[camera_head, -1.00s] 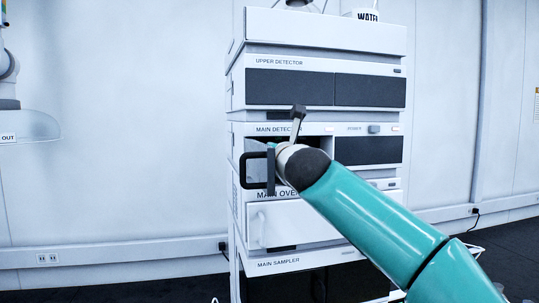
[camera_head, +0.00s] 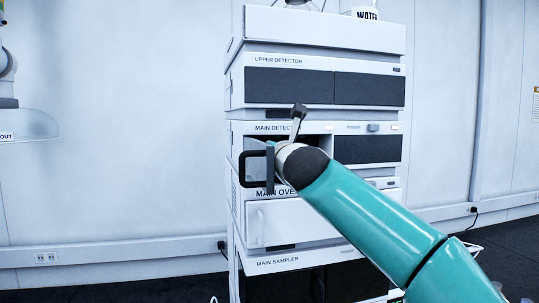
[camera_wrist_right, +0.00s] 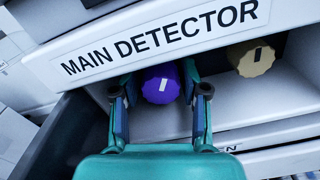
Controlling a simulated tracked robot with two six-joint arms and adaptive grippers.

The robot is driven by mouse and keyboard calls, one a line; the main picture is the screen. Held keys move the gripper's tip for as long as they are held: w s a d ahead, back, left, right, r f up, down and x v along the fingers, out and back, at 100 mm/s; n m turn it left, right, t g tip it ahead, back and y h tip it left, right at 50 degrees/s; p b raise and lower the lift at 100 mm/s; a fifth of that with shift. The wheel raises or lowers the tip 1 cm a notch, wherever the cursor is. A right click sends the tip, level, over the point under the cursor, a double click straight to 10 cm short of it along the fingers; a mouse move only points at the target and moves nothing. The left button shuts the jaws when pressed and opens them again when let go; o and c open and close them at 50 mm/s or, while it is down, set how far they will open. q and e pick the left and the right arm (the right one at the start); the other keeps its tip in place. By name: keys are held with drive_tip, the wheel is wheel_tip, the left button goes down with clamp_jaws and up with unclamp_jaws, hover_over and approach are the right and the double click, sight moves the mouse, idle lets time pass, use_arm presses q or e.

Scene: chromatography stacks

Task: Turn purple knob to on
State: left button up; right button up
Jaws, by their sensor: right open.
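The purple knob (camera_wrist_right: 160,92) sits in a recess below the MAIN DETECTOR label in the right wrist view. A short white mark shows on its face. My right gripper (camera_wrist_right: 158,80) is open, with one finger on each side of the knob. I cannot tell whether either finger touches it. In the head view my right arm reaches to the open left bay of the main detector (camera_head: 285,128); the arm hides the knob there. My left gripper is not in view.
A yellowish knob (camera_wrist_right: 250,60) is right of the purple one in the same recess. A dark open door (camera_wrist_right: 65,140) lies left of my gripper. The upper detector (camera_head: 325,63) is above, and the main oven (camera_head: 300,225) and main sampler (camera_head: 278,264) are below.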

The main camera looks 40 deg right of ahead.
drive_tip(key=v, duration=1.2)
drive_tip(key=shift+w, duration=0.1)
